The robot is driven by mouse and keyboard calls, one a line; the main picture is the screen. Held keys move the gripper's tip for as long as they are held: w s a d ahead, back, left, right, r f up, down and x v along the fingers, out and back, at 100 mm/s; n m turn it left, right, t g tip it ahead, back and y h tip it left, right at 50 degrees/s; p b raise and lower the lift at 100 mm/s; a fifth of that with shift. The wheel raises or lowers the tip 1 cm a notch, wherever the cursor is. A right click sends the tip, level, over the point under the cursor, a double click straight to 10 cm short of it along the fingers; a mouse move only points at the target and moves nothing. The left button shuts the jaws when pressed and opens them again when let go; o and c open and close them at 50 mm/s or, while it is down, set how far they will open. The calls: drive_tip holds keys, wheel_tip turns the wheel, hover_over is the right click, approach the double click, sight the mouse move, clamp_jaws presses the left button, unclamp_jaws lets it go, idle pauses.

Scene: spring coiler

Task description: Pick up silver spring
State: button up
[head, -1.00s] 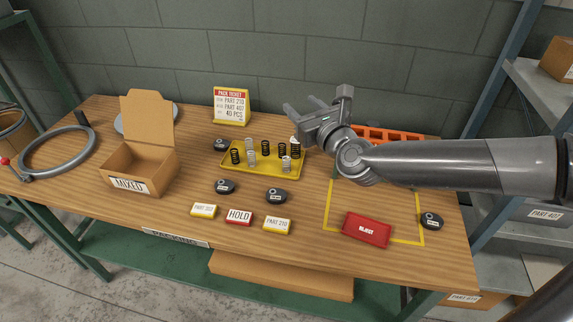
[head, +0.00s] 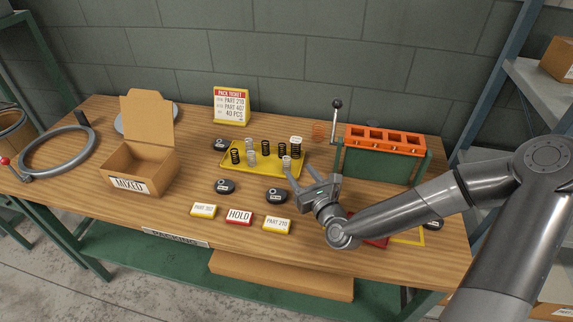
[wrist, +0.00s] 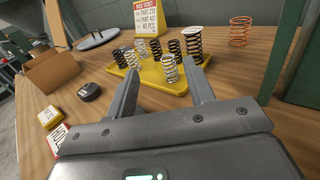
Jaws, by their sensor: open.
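Several springs, some black and some silver, stand upright on a yellow tray (head: 240,171) in the middle of the table. One silver spring (head: 286,163) stands at the tray's front right; in the wrist view this silver spring (wrist: 170,69) shows between my finger tips, beyond them. Another silver spring (head: 251,158) stands farther left on the tray and also shows in the wrist view (wrist: 142,49). My gripper (head: 316,177) is open and empty, low near the tray's right front corner. In the wrist view its fingers (wrist: 163,82) point toward the tray.
An orange-topped green fixture (head: 385,160) with a lever stands to the right. A copper-coloured spring (head: 318,131) stands behind. Dark round pucks (head: 276,195) and label blocks (head: 239,216) lie in front. An open MIXED box (head: 140,165) is at left.

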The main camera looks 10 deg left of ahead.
sight(289, 162)
wheel_tip(289, 162, down, 2)
drive_tip(key=shift+a+f, duration=0.1)
drive_tip(key=shift+f, duration=0.05)
drive_tip(key=x, duration=0.5)
drive_tip(key=shift+w+f, duration=0.1)
drive_tip(key=shift+w, duration=0.1)
drive_tip(key=shift+w+d+f+x, duration=0.1)
drive_tip(key=shift+f+x, duration=0.05)
drive_tip(key=shift+x, duration=1.2)
drive_tip(key=shift+w+d+f+x, duration=0.1)
drive_tip(key=shift+d+x, duration=0.05)
drive_tip(key=shift+x, duration=1.2)
drive_tip(key=c, duration=1)
drive_tip(key=shift+c, duration=0.2)
